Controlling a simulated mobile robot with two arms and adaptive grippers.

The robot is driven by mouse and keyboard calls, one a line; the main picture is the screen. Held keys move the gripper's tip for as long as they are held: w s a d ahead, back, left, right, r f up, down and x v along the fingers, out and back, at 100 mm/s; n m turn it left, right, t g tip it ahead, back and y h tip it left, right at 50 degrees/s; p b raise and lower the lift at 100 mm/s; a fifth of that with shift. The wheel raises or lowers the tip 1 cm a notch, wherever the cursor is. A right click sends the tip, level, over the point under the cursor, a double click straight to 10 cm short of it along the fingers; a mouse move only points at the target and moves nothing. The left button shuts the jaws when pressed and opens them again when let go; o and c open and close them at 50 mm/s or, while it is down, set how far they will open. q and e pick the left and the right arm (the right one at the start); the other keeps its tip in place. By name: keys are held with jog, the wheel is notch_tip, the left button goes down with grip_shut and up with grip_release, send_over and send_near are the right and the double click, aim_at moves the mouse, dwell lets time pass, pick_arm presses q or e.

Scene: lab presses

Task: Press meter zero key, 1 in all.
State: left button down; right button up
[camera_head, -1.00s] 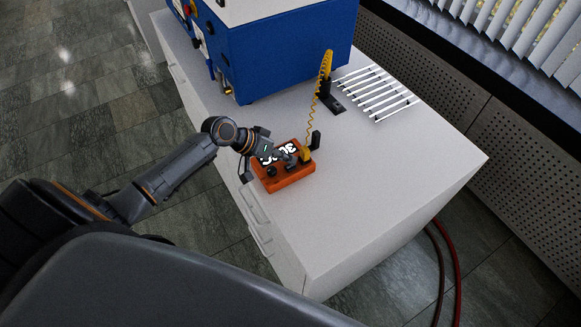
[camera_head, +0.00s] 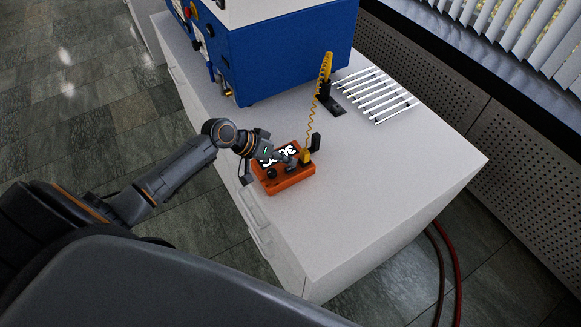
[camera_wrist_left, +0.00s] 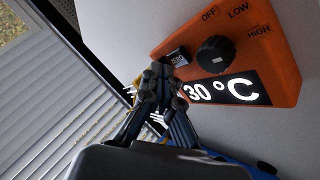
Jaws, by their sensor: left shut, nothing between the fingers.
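The orange meter (camera_head: 290,182) lies on the white bench top, its lit display partly covered by my left gripper (camera_head: 289,156). In the left wrist view the meter (camera_wrist_left: 284,65) shows a display (camera_wrist_left: 236,89) reading 30 °C, a black knob (camera_wrist_left: 214,55) and a small dark key (camera_wrist_left: 177,56) with pale lettering too small to read surely. My left gripper (camera_wrist_left: 164,70) is shut and empty, its fingertips right at the lower left edge of that key. I cannot tell whether they touch it. My right gripper is not in view.
A yellow probe (camera_head: 326,66) with a coiled cord stands in a black holder behind the meter. Several white rods (camera_head: 378,94) lie at the back right. A large blue machine (camera_head: 285,50) fills the back. The bench top (camera_head: 390,180) to the right is clear.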

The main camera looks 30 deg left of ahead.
aim_at(287, 169)
pick_arm(q)
jog(key=shift+f, duration=0.1)
jog(key=shift+f, duration=0.3)
jog(key=shift+f+b, duration=0.45)
jog(key=shift+b, duration=0.05)
dwell(0.7)
jog(key=shift+r, duration=0.1)
jog(key=shift+r+p, duration=0.7)
jog(key=shift+p, duration=0.1)
jog(key=shift+r, duration=0.1)
notch_tip(287, 169, up, 5)
jog(key=p, duration=0.4)
jog(key=shift+p, duration=0.4)
